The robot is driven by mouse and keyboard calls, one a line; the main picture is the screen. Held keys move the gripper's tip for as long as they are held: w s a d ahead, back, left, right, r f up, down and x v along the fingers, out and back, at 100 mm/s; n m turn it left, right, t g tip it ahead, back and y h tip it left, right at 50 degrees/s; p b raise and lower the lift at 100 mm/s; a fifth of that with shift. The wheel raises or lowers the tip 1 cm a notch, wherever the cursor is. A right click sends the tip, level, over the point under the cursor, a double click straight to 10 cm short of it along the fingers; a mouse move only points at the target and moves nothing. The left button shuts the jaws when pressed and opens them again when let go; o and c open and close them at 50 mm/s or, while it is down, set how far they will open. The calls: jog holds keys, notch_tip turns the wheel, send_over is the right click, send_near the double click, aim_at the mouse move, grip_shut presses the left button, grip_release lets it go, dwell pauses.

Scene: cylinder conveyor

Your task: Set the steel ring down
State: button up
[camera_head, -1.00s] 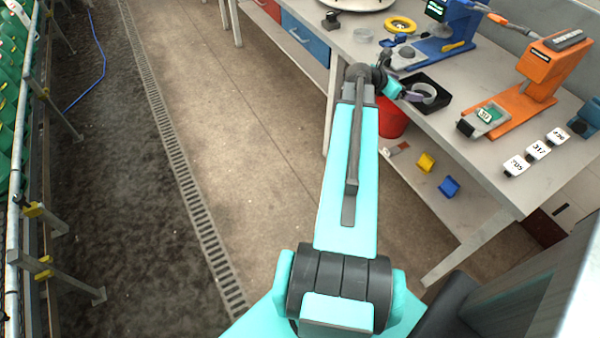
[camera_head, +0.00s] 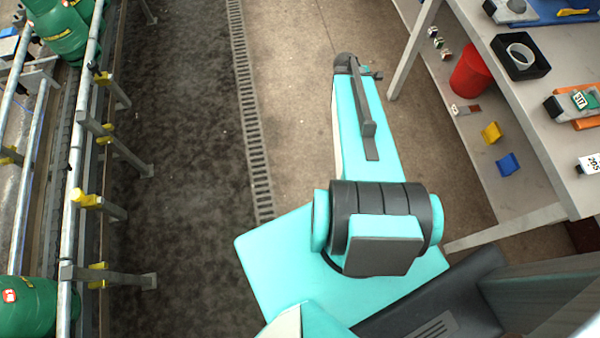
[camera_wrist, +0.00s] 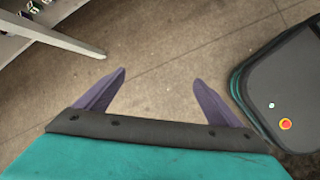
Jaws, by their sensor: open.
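The steel ring (camera_head: 521,55) is a pale grey ring in a black square tray (camera_head: 505,63) on the workbench at the upper right of the head view. My gripper (camera_wrist: 158,85) shows in the wrist view with its two purple fingers spread apart and nothing between them, over bare concrete floor. In the head view the end of my arm is over the floor, left of the bench and well apart from the ring; the fingers there are too small to make out clearly.
The workbench (camera_head: 548,118) stands at the right, with a red bin (camera_head: 472,70), a yellow holder (camera_head: 491,133) and a blue holder (camera_head: 508,164) on its lower shelf. A railed conveyor with green cylinders (camera_head: 28,306) runs along the left. The floor between is clear.

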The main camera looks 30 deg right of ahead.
jog(key=s+a+f+m+y, duration=0.1)
jog(key=s+a+f, duration=0.15)
jog(key=a, duration=0.45)
jog(key=s+a+f+m+g+y, duration=0.1)
jog(key=a+f, duration=0.3)
jog(key=a, duration=0.2)
jog(key=s+a+f+m+y, duration=0.1)
jog(key=a+f+m, duration=0.15)
jog(key=a, duration=0.45)
jog(key=s+a+f+m+g+y, duration=0.1)
jog(key=s+a+f+m, duration=0.1)
jog(key=s+a, duration=0.4)
jog(key=s+a+f+m+g+y, duration=0.1)
jog(key=s+a+f+g, duration=0.1)
jog(key=s+a, duration=0.4)
jog(key=a+f, duration=0.1)
jog(key=a, duration=0.2)
jog(key=shift+s+a+m, duration=0.2)
jog(key=shift+a+m, duration=0.1)
jog(key=shift+m, duration=0.05)
jog(key=shift+f+b, duration=1.1)
